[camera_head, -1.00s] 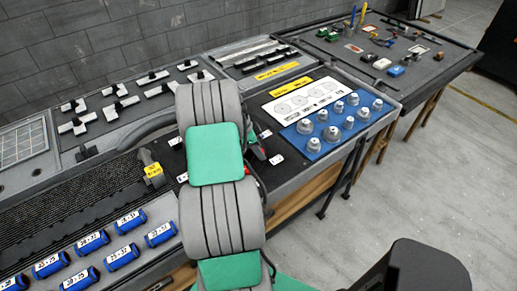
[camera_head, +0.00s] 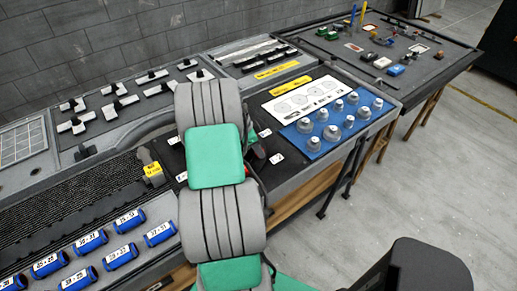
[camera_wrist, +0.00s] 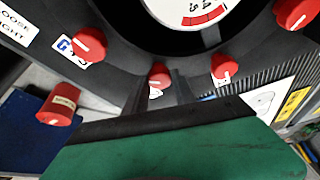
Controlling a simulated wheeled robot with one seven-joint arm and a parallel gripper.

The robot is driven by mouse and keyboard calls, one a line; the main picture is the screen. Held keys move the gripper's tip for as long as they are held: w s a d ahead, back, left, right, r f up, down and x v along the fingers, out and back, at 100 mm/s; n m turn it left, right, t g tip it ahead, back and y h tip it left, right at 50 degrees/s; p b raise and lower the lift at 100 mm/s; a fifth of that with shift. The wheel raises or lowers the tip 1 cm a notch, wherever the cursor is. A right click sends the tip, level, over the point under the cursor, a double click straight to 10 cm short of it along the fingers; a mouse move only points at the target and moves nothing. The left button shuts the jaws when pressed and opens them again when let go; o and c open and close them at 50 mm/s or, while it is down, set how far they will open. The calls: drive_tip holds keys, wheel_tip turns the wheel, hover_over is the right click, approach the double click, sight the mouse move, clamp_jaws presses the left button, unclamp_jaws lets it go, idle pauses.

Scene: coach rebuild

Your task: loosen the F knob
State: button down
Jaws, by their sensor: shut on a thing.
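In the wrist view, my gripper (camera_wrist: 165,118) shows as a green body with a dark front edge across the bottom. The contact itself is hidden. That knob's tag is mostly covered, so I cannot read its letter. Another red knob (camera_wrist: 90,43) to its left stands beside a tag that seems to read G. A third red knob (camera_wrist: 225,68) is to the right. In the head view, my arm hides the gripper.
A round gauge (camera_wrist: 190,12) sits above the knobs. In the head view, blue rollers (camera_head: 130,221) lie at the left, and grey knobs on a blue plate (camera_head: 322,128) stand right of my arm.

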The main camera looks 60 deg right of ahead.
drive_tip(key=n+b, duration=0.1)
drive_tip(key=n, duration=0.1)
drive_tip(key=n+t+b, duration=0.1)
drive_tip(key=b, duration=0.1)
drive_tip(key=shift+s+a+f+n+h, duration=0.1)
drive_tip(key=shift+s+f+n+h, duration=0.1)
drive_tip(key=shift+n+h, duration=0.2)
drive_tip(key=n+t+b, duration=0.2)
drive_tip(key=n, duration=0.3)
drive_tip(key=shift+s+b, duration=0.15)
drive_tip(key=shift+b, duration=0.25)
drive_tip(key=n+t+b, duration=0.1)
drive_tip(key=n+t, duration=0.1)
drive_tip(key=n, duration=0.3)
drive_tip(key=shift+s+b, duration=0.1)
drive_tip(key=shift+b, duration=0.3)
drive_tip(key=shift+r+n+t+y+b, duration=0.1)
drive_tip(key=shift+n+t+y+b, duration=0.3)
drive_tip(key=shift+n, duration=1.3)
drive_tip(key=c, duration=1.2)
unclamp_jaws()
drive_tip(key=shift+s, duration=0.15)
drive_tip(key=shift+c, duration=0.2)
drive_tip(key=shift+o, duration=0.9)
drive_tip(key=shift+r, duration=0.1)
